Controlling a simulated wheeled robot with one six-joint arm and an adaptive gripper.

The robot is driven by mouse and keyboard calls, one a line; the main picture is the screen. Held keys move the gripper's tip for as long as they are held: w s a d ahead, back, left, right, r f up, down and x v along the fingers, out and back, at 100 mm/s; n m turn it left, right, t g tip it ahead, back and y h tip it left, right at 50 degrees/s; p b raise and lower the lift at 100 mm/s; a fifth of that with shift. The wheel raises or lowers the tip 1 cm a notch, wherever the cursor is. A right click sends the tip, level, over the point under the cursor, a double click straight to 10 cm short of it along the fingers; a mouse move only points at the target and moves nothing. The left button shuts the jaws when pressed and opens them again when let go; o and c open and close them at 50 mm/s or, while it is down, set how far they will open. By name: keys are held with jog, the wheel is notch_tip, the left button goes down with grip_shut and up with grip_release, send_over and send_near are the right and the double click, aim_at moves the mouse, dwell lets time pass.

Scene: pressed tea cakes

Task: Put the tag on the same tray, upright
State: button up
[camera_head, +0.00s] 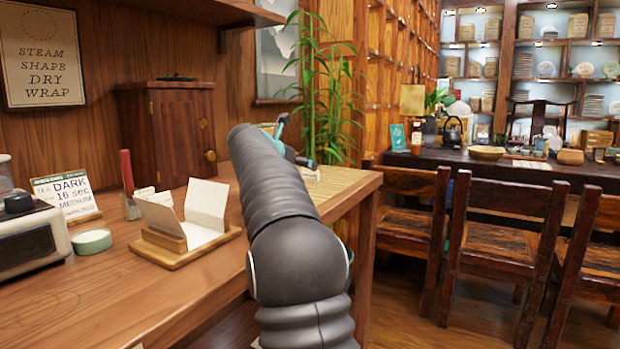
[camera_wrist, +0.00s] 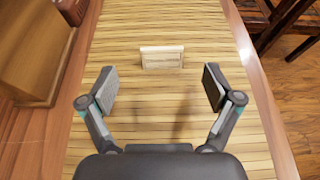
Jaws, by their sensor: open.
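A small pale rectangular piece (camera_wrist: 162,57), which looks like the tag, is on the slatted bamboo mat (camera_wrist: 120,22) in the wrist view. A lighter strip runs along its top edge; I cannot tell if it stands or lies. My gripper (camera_wrist: 158,88) is open and empty above the mat, its two fingers wide apart, with the piece beyond and between the fingertips. In the head view my arm hides most of the gripper; the mat (camera_head: 345,181) shows at the table's right end. I cannot tell which thing is the tray.
A wooden cabinet (camera_head: 168,135) stands behind. Chairs (camera_head: 500,240) are to the right. The mat around the piece is clear.

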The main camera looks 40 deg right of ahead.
jog(key=shift+x, duration=3.65)
jog(key=shift+s, duration=0.1)
jog(key=c, duration=0.9)
jog(key=shift+r, duration=0.1)
jog(key=r, duration=0.1)
jog(key=r+p, duration=0.1)
jog(key=r, duration=0.1)
jog(key=r+p, duration=0.1)
jog(key=shift+s+d+r, duration=0.15)
jog(key=shift+s+r, duration=0.1)
jog(key=s+d+r, duration=0.1)
jog(key=s+r, duration=0.1)
jog(key=s, duration=0.1)
jog(key=s+d+r, duration=0.2)
jog(key=s, duration=0.1)
jog(key=s+d+r+p, duration=0.1)
jog(key=s+d+r, duration=0.1)
jog(key=s, duration=0.2)
jog(key=shift+r, duration=0.15)
